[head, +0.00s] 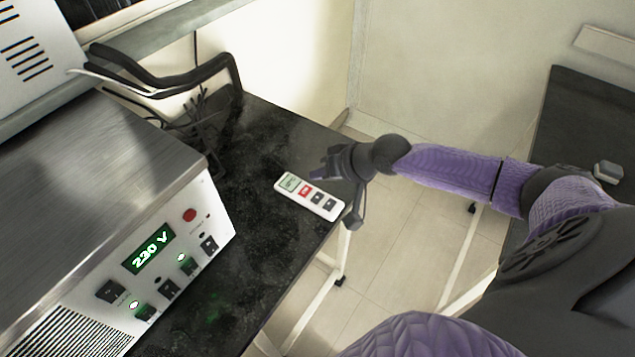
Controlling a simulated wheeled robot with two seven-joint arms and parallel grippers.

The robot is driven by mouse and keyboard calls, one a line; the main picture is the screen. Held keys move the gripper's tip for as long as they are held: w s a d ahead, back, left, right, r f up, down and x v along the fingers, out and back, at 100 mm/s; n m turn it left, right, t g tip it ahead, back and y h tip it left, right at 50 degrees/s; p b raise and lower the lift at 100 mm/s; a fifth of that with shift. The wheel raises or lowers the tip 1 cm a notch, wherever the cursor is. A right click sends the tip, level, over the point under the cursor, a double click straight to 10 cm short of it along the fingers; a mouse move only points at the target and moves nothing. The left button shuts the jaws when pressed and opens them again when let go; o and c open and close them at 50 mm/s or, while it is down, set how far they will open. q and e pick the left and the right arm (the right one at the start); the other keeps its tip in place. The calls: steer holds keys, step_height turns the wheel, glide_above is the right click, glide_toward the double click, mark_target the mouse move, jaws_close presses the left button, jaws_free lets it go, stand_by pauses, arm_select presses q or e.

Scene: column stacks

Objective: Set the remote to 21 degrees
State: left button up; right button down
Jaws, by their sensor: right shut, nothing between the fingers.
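The white remote (318,207) lies flat on the black bench top near its right edge. It has a small greenish display (289,183) at its left end, a red button (305,190) and dark buttons beside it. The digits on the display are too small to read. My right gripper (318,174) is shut and empty at the remote's upper side, over or close beside the display and red button. I cannot tell whether it touches the remote. My left gripper is not in view.
A metal power unit (190,240) with a green "230 V" display stands left on the black bench (262,130). Dark cables (200,125) lie at the back. The bench edge drops to the tiled floor just right of the remote. Another dark counter (575,120) stands at the right.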

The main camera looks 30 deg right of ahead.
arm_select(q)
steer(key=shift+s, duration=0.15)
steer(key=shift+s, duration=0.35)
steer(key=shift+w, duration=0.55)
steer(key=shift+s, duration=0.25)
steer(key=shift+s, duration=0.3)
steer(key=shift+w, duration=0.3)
